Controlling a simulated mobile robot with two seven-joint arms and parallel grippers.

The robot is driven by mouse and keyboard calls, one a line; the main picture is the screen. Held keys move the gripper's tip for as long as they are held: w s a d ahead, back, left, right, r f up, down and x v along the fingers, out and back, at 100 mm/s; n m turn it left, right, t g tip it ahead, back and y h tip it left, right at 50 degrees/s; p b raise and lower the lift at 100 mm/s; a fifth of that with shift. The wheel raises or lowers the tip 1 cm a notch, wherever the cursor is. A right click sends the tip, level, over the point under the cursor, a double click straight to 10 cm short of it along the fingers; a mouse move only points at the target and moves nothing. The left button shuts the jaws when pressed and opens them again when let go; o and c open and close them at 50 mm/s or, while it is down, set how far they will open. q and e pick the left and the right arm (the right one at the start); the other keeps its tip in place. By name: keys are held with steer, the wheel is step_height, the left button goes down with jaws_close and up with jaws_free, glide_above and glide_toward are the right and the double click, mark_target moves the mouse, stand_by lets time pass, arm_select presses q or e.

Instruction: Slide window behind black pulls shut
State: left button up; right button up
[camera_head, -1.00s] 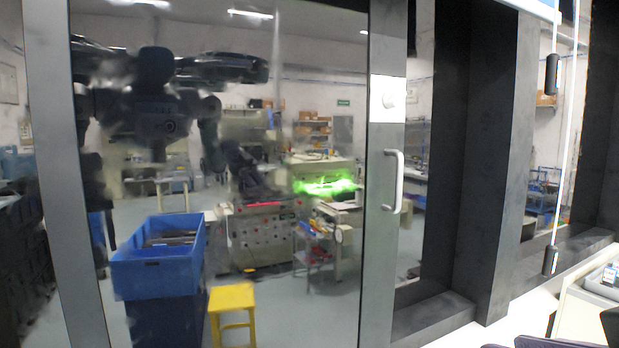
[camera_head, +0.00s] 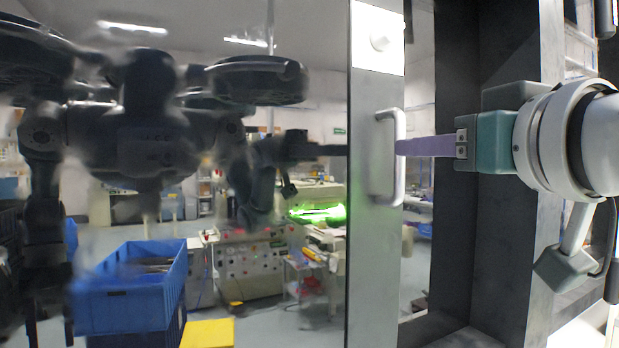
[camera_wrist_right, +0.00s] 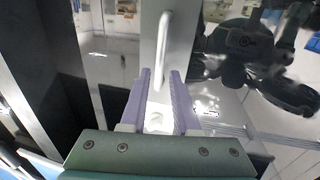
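The sliding window (camera_head: 374,250) is a large glass panel with a grey upright edge frame and a white bar handle (camera_head: 391,185). An open gap shows between this edge and the dark post on the right. My right gripper (camera_head: 400,147) reaches in from the right, its purple fingers at the upper part of the handle. In the right wrist view, the two fingers (camera_wrist_right: 161,84) are apart, and the handle (camera_wrist_right: 164,45) runs down toward the space between them. Contact is unclear. A black pull (camera_head: 606,18) is partly visible at top right. My left gripper is not in view.
The dark window post (camera_head: 500,240) stands close behind my right wrist. A dark sill (camera_head: 430,328) runs below the gap. The glass mirrors my body. A blue crate (camera_head: 130,300) shows through or in the glass.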

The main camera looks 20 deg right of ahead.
mark_target(399, 190)
steer(key=shift+w+d+p, duration=0.2)
steer(key=shift+w+p, duration=1)
steer(key=shift+w, duration=1.7)
jaws_close()
steer(key=shift+r, duration=0.1)
